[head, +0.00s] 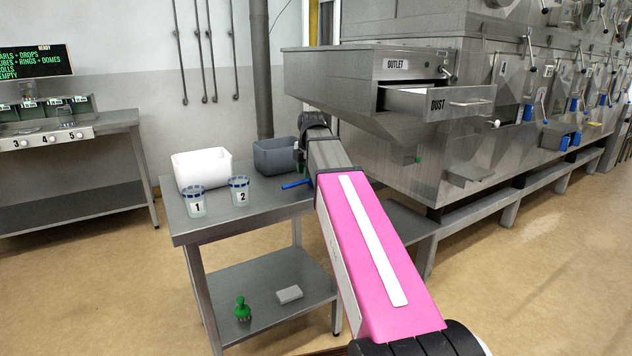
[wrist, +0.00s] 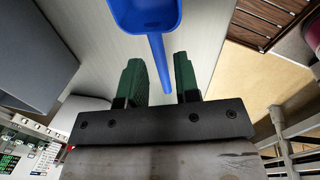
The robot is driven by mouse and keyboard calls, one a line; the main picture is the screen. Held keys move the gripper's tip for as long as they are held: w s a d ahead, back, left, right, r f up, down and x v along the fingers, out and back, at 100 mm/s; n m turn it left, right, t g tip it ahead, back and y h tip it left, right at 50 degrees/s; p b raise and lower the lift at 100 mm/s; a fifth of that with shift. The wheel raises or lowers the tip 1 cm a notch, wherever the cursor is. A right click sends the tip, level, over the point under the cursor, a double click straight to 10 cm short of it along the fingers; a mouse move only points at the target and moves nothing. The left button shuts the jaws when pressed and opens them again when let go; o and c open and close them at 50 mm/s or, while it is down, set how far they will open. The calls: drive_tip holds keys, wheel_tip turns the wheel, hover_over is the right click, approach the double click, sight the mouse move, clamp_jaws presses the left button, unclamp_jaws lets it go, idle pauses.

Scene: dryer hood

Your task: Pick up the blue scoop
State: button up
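The blue scoop (head: 296,184) lies on the small steel table (head: 222,225), mostly hidden behind my arm in the head view. In the wrist view the scoop (wrist: 148,15) has its bowl at the top edge, partly cut off, and its handle runs down between my fingers. My gripper (wrist: 158,68) is open, with its two green fingers on either side of the handle. A gap shows on both sides of the handle. How far the fingers are above the table is hard to tell.
A white bin (head: 202,168) and a grey bin (head: 275,156) stand at the back of the table. Cups 1 (head: 195,202) and 2 (head: 239,191) stand left of the scoop. The steel outlet hood, with its dust drawer (head: 425,103) pulled out, overhangs on the right.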

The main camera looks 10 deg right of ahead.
sight(304, 181)
drive_tip(key=shift+w+a+f, duration=0.1)
drive_tip(key=shift+w+f, duration=0.1)
drive_tip(key=shift+f, duration=0.6)
drive_tip(key=shift+w+a+f, duration=0.1)
drive_tip(key=shift+w+f, duration=0.1)
drive_tip(key=shift+f, duration=0.65)
drive_tip(key=shift+w+a+f, duration=0.1)
drive_tip(key=shift+w+f, duration=0.1)
drive_tip(key=shift+f, duration=0.6)
clamp_jaws()
